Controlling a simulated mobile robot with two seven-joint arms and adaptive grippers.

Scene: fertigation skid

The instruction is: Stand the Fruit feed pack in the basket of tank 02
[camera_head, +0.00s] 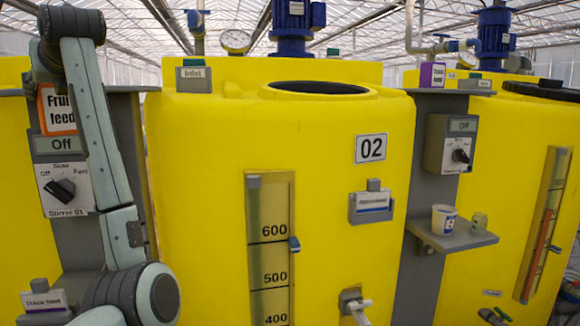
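The Fruit feed pack (57,108), orange and white with black lettering, stands upright at the left, above the grey Stirrer 01 switch box. My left arm passes in front and hides its right edge. Neither gripper can be seen.
A purple and white pack (432,75) stands above the right switch box (451,143). A grey shelf (455,240) right of tank 02 holds a white cup and a small greenish item. A level gauge (270,250) and a tap (355,305) are on the tank front.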

